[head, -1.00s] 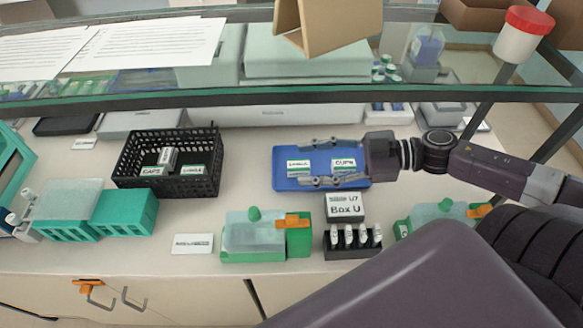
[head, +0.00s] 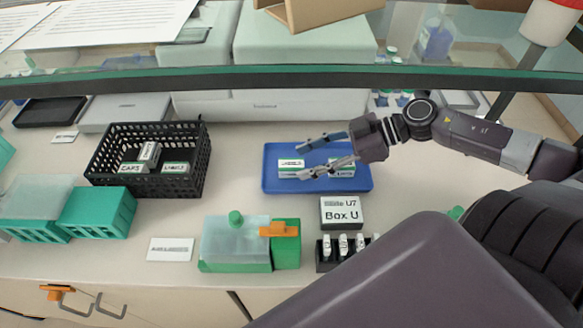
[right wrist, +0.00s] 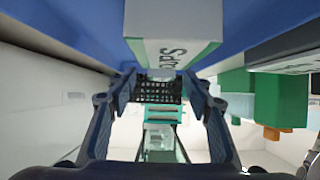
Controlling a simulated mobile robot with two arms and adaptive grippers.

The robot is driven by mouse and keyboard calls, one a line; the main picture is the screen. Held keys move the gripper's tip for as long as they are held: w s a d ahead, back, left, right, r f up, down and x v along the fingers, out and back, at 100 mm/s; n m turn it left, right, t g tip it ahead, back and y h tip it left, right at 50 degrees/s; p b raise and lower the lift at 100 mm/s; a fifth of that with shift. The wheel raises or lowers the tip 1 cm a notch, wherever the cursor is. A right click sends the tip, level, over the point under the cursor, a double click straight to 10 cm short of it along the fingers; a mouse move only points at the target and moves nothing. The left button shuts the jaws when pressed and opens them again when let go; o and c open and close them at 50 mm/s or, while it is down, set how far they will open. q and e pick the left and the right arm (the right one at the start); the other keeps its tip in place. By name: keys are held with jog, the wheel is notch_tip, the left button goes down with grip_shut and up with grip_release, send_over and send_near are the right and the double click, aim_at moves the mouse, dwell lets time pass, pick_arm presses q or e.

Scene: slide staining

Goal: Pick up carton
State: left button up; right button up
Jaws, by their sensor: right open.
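Two white cartons with green bands are on the blue tray (head: 268,182): a left carton (head: 291,163) and a right carton (head: 341,173). My right gripper (head: 303,161) is over the tray, its fingers apart and pointing left. The lower finger partly covers the right carton in the head view. In the right wrist view, a carton (right wrist: 172,52) with upside-down lettering, apparently "CAPS", is at the top centre, ahead of the open fingers (right wrist: 158,88). I see nothing held. My left gripper is not in view.
A black basket (head: 190,185) with several cartons stands left of the tray. In front are a Box U carton (head: 341,211), a rack of vials (head: 326,258) and a green staining box (head: 236,250). A glass shelf edge (head: 230,78) crosses above.

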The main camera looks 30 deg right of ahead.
aim_at(295, 163)
jog(key=shift+w+a+f, duration=0.2)
jog(key=shift+w+a, duration=0.15)
jog(key=shift+a, duration=0.25)
jog(key=shift+w+a+f, duration=0.15)
jog(key=shift+w+a, duration=0.15)
jog(key=shift+a, duration=0.3)
jog(key=shift+b+x, duration=0.3)
jog(key=shift+x, duration=0.55)
jog(key=shift+c, duration=0.4)
jog(key=c, duration=1)
